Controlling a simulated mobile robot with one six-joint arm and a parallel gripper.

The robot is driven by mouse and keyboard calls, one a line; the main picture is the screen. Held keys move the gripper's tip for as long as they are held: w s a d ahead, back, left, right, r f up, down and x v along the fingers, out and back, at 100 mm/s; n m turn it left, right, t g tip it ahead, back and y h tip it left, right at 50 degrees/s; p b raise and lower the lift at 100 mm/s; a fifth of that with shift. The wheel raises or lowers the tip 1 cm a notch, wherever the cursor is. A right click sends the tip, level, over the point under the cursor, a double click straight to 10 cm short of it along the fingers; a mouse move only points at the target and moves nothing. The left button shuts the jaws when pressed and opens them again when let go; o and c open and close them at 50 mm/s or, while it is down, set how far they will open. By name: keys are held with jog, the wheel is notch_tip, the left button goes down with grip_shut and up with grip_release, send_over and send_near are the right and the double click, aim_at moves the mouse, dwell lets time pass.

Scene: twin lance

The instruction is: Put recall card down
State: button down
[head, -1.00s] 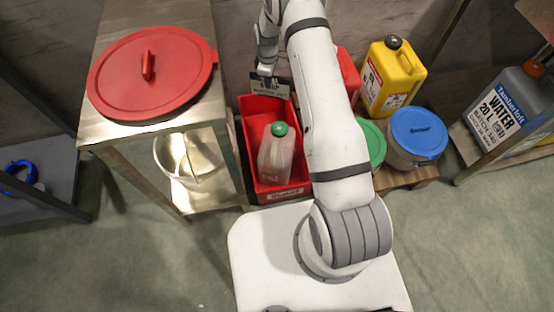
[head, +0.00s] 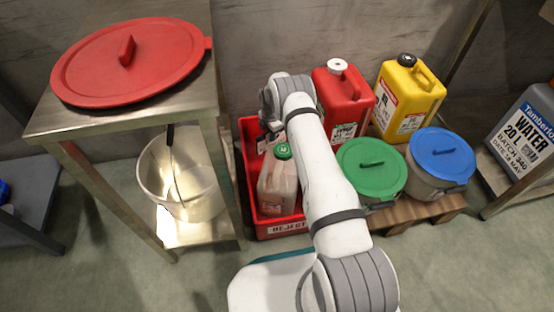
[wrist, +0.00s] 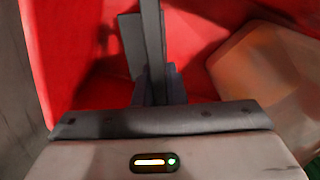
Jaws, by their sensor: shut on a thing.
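My gripper (head: 270,130) is over the back part of the red bin labelled REJECT (head: 284,229), pointing down into it. In the wrist view my gripper (wrist: 159,85) is shut on the recall card (wrist: 152,35), a thin grey plate seen nearly edge-on between the fingers. In the head view only a small pale part of the card (head: 265,145) shows below the gripper; its printing cannot be read. A translucent jug with a green cap (head: 277,185) stands in the bin, and its pale side (wrist: 265,75) is right of the fingers. Whether the card touches the bin floor is unclear.
A steel table (head: 75,118) with a red lid (head: 130,62) stands left, a white bucket (head: 180,180) on its lower shelf. Right of the bin are a red canister (head: 343,105), a yellow canister (head: 408,100), a green-lidded tub (head: 371,168) and a blue-lidded tub (head: 440,158).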

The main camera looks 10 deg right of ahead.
aim_at(271, 145)
notch_tip(271, 145, down, 7)
jog(key=b, duration=0.3)
jog(key=shift+f, duration=0.2)
jog(key=shift+r, duration=0.1)
jog(key=c, duration=1.5)
grip_release()
